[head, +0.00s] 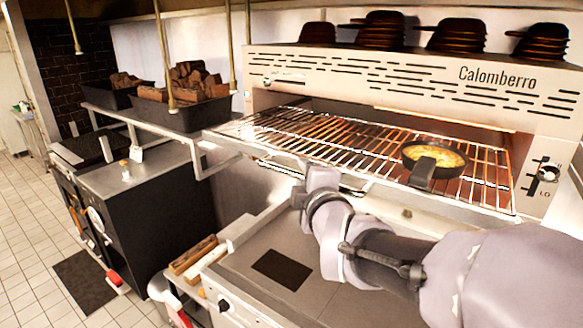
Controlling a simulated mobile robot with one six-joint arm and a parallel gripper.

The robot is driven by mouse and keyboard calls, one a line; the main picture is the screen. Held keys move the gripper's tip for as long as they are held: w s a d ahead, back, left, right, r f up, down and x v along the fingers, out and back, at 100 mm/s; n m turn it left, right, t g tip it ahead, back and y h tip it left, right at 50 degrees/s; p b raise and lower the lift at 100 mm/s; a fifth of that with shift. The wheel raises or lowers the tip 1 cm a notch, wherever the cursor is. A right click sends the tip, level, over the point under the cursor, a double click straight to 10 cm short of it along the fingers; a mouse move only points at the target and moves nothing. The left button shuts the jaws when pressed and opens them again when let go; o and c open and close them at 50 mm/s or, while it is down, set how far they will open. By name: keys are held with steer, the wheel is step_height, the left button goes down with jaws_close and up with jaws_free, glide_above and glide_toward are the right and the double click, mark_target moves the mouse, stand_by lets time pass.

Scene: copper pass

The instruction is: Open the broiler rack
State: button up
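The broiler rack (310,140) is a wire grid in the wide steel Calomberro broiler (385,75). It reaches out past the broiler's upper housing, with its front edge toward me. A small dark pan (421,172) with yellow food sits on its right part, handle toward me. A thin bar (275,163) runs below the rack's front edge. My gripper (318,182) is at the arm's end, close to this bar below the rack's front middle. Its fingers are not clear, so I cannot tell whether it touches or grasps the bar.
A steel counter with a dark square plate (282,270) lies below my arm. At left, black trays of wood pieces (185,85) stand on a shelf above dark equipment. Stacked dark pans (380,30) stand on the broiler. Tiled floor is open at far left.

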steer(key=b+v, duration=0.1)
steer(key=v, duration=1.6)
steer(key=shift+s, duration=0.2)
steer(key=s+d+f+m+g+b, duration=0.1)
steer(key=s+f+m+g+b, duration=0.2)
steer(key=f+m, duration=0.4)
steer(key=s+d+f+m+g+b, duration=0.1)
steer(key=s+f+m+g+b, duration=0.3)
steer(key=f+m, duration=0.4)
steer(key=s+d+f+m+g+b, duration=0.1)
steer(key=s+f+m+g+b, duration=0.2)
steer(key=f, duration=1.2)
steer(key=s+m+b, duration=0.3)
steer(key=m+b, duration=0.1)
steer(key=shift+f+m+h, duration=0.3)
steer(key=shift+m+h, duration=0.1)
